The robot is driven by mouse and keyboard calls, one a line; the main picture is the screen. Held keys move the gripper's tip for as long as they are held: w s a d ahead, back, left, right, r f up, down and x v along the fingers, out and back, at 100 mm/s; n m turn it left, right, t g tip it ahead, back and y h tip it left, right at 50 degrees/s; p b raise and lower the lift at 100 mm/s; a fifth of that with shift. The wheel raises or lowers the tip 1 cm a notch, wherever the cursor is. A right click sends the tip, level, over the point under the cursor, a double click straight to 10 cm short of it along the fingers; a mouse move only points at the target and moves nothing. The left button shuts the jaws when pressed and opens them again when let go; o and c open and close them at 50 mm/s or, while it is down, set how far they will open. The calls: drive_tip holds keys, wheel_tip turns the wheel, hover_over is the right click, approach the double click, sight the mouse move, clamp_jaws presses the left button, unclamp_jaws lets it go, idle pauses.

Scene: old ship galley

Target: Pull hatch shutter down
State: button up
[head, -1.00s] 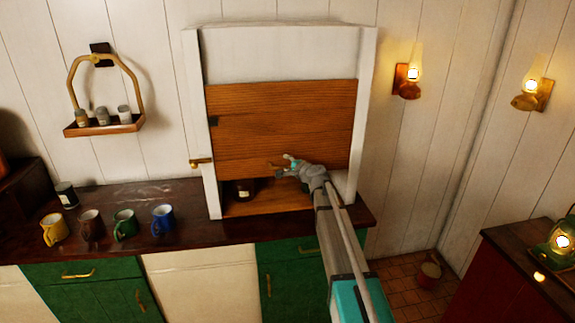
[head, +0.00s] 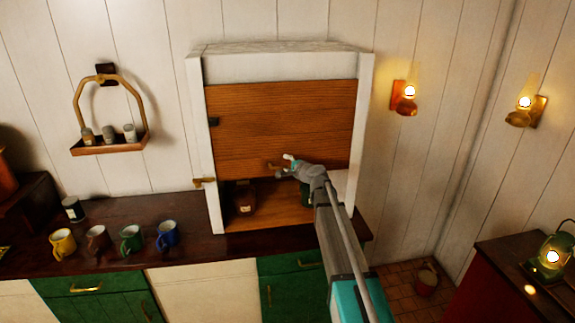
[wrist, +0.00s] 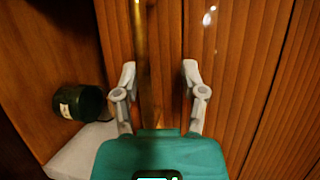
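The hatch shutter (head: 275,125) is a wooden slatted panel in a white frame (head: 207,140). Its lower edge is partway down, with an open gap below it. A brass handle bar shows along its lower part in the head view (head: 276,166) and in the wrist view (wrist: 149,60). My gripper (head: 287,165) is at this handle. In the wrist view my gripper's fingers (wrist: 160,78) are apart, one on each side of the bar, with clear space on the right side. Contact with the bar cannot be told.
A brown jar (head: 243,198) stands in the opening; a dark green labelled tin (wrist: 80,103) shows beside the shutter edge. A brass latch (head: 204,182) is on the frame's left post. Several mugs (head: 131,241) stand on the dark counter (head: 190,252) to the left. Lit lamps (head: 405,98) hang right.

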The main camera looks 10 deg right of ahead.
wheel_tip(320, 180, up, 2)
drive_tip(key=shift+p, duration=0.65)
drive_tip(key=v, duration=0.4)
drive_tip(key=shift+s+d+f, duration=0.1)
drive_tip(key=shift+s+d, duration=0.05)
drive_tip(key=shift+s, duration=0.1)
